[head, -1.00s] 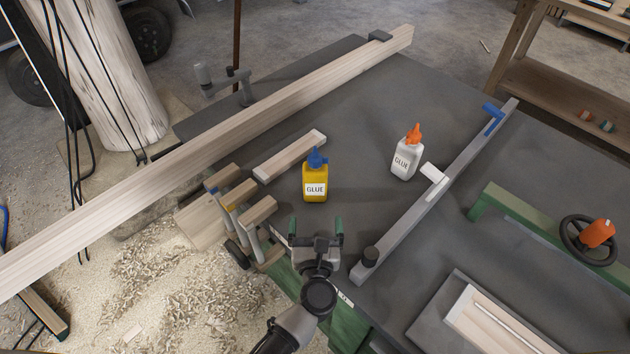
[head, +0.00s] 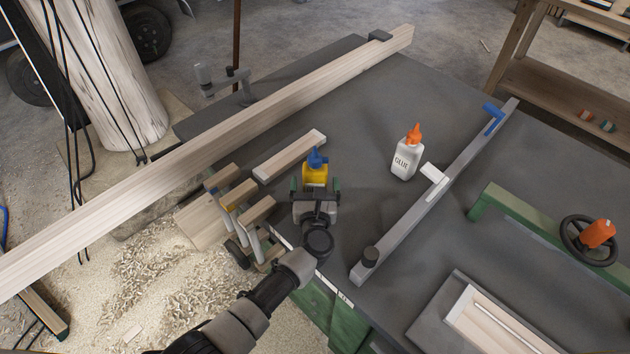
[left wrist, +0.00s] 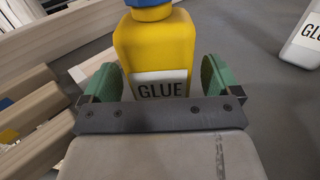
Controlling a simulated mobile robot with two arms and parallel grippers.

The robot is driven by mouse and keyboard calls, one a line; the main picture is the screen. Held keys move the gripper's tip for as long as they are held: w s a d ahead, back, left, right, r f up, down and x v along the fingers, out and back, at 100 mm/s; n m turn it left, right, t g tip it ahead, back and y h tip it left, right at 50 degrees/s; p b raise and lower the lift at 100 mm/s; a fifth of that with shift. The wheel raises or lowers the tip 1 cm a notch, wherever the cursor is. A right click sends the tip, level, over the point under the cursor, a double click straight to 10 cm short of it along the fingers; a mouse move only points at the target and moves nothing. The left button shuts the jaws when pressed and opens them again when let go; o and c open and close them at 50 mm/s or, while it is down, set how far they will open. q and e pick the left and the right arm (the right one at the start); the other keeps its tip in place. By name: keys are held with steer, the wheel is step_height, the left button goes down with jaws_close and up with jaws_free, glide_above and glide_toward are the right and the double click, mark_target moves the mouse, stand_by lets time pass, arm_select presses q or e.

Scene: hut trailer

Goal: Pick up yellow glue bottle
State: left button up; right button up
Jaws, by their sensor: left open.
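The yellow glue bottle (head: 315,175) with a blue cap stands upright on the dark table top. My left gripper (head: 315,186) is open, and its green fingertips are on either side of the bottle in the head view, hiding the bottle's lower part. In the left wrist view the yellow glue bottle (left wrist: 155,55) shows its GLUE label between the open green fingers of the left gripper (left wrist: 153,80). A gap shows on the right side of the bottle; on the left the finger is close to it. My right gripper is not in view.
A white glue bottle (head: 404,160) with an orange cap stands to the right. A grey bar clamp (head: 400,215) lies beyond it. Wooden-handled tools (head: 240,205) and a short wood block (head: 290,155) are close on the left. A long beam (head: 230,125) crosses behind.

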mark_target(315, 180)
arm_select(q)
steer(key=c, duration=1.2)
steer(key=shift+c, duration=0.5)
steer(key=shift+r, duration=0.65)
step_height(315, 180, up, 2)
steer(key=shift+r, duration=0.2)
steer(key=s, duration=1.8)
steer(key=shift+w, duration=0.1)
